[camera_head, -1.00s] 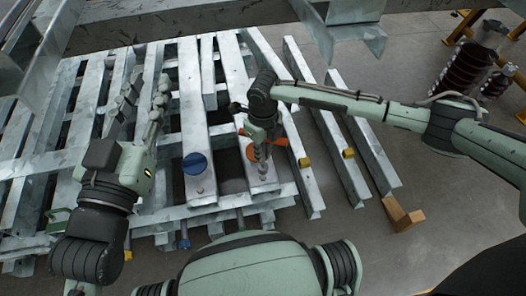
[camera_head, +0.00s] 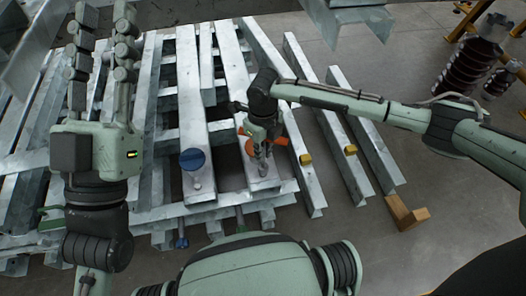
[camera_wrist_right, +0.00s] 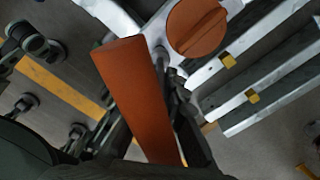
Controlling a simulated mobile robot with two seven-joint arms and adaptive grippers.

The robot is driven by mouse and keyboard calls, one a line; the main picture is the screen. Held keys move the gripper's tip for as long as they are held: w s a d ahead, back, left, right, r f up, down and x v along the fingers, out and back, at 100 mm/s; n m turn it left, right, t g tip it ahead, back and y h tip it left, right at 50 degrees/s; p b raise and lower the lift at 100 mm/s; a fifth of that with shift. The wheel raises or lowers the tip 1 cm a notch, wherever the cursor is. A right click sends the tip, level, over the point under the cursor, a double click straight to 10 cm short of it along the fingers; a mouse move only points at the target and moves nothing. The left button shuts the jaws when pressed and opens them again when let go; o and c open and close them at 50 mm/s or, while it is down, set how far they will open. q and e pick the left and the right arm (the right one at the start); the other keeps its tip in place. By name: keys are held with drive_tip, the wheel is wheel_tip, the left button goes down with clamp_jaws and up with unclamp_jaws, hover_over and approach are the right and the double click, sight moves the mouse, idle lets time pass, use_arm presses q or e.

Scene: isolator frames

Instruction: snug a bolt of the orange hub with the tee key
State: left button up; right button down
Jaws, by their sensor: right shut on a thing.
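The orange hub (camera_head: 250,147) is a round disc on a pale metal beam, partly hidden by my right gripper. In the right wrist view the hub (camera_wrist_right: 197,27) shows a raised ridge across its face. My right gripper (camera_head: 262,153) is shut on the tee key, whose orange bar handle (camera_wrist_right: 140,95) crosses close to the wrist camera beside the hub. Its handle end (camera_head: 281,141) also shows in the head view. The key's tip and its contact with a bolt are hidden. My left gripper (camera_head: 102,42) is open and empty, fingers spread, over the slats at the left.
A blue hub (camera_head: 193,159) sits on the beam to the left. Beams with yellow pieces (camera_head: 305,159) lie at the right, near a wooden block (camera_head: 407,213). Dark ribbed insulators (camera_head: 466,65) stand at the far right. Open floor lies between them.

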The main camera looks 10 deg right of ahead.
drive_tip(key=shift+p, duration=0.85)
idle(0.5)
drive_tip(key=shift+f+b, duration=0.55)
drive_tip(key=shift+f, duration=0.5)
idle(0.8)
